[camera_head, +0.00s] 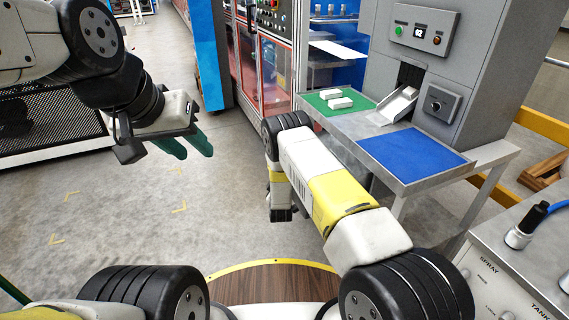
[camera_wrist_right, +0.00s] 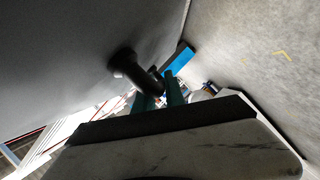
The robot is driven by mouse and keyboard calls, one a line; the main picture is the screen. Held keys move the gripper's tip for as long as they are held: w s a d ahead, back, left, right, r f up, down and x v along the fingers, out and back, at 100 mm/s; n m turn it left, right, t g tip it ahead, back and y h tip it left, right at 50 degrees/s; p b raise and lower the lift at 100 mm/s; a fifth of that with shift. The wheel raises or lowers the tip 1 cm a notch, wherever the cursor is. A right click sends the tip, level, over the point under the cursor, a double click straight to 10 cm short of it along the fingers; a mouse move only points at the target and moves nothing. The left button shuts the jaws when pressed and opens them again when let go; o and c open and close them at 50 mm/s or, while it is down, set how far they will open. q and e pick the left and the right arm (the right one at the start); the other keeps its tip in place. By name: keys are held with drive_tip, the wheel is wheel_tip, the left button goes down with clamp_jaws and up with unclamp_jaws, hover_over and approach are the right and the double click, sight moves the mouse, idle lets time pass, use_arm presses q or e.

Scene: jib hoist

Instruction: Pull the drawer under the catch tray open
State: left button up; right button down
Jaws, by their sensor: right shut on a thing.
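The tray-like metal table top (camera_head: 352,128) with a green mat and a blue mat stands at the right, below a grey machine. The drawer under it is hidden from the head view. In the right wrist view, a dark handle (camera_wrist_right: 130,68) sticks out from a plain grey face (camera_wrist_right: 60,70), apparently the drawer front. My right gripper (camera_wrist_right: 158,92) is shut on this handle, its green fingers on either side. How far the drawer stands out cannot be told. My left gripper (camera_head: 188,147) is open and empty over the floor at the left, with green fingers.
White blocks (camera_head: 338,103) lie on the green mat (camera_head: 322,97). The blue mat (camera_head: 415,154) is bare. A control box (camera_head: 525,260) stands at the lower right. The concrete floor (camera_head: 130,220) at the left is clear.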

drive_tip(key=shift+s+a, duration=0.2)
drive_tip(key=shift+a, duration=0.2)
drive_tip(key=c, duration=1.4)
unclamp_jaws()
drive_tip(key=v, duration=0.7)
drive_tip(key=shift+s, duration=0.4)
